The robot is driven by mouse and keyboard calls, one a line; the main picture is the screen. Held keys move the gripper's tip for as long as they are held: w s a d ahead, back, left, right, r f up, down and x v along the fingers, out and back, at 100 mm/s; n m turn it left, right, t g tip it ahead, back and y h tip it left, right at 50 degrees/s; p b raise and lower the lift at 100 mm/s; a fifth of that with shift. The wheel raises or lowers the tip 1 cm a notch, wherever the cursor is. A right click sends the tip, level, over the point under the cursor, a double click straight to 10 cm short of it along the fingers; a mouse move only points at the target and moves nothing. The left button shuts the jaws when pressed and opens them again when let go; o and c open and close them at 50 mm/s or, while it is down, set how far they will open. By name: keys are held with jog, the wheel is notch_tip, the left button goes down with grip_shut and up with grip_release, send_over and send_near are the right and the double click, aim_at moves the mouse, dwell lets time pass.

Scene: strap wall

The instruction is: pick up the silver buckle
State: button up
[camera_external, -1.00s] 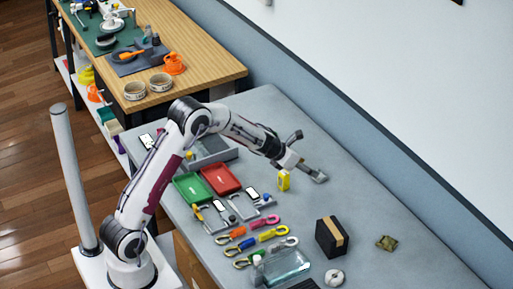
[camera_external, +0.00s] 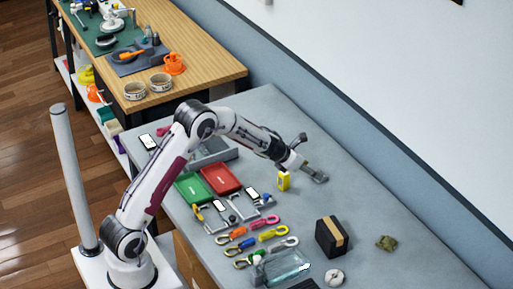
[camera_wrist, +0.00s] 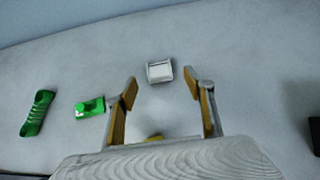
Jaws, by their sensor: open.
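The silver buckle (camera_wrist: 160,71) is a small pale square piece lying flat on the grey table, just beyond my gripper in the wrist view. My gripper (camera_wrist: 163,88) is open and empty. Its two fingers stand to either side of the buckle's line, and the buckle is roughly centred between them, apart from both. In the external view my gripper (camera_external: 316,176) is low over the table towards the wall side; there I cannot tell the buckle from the fingertips.
A green buckle (camera_wrist: 90,107) and a green strap piece (camera_wrist: 38,113) lie left of my gripper. A yellow block (camera_external: 283,181) stands close by. A black box with a tan band (camera_external: 332,237) is nearer the front. Red (camera_external: 222,179) and green trays and several carabiners lie left.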

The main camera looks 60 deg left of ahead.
jog(key=shift+w+f, duration=0.1)
jog(key=shift+f, duration=0.05)
jog(key=shift+x, duration=2.45)
jog(key=shift+a, duration=0.1)
jog(key=c, duration=1.1)
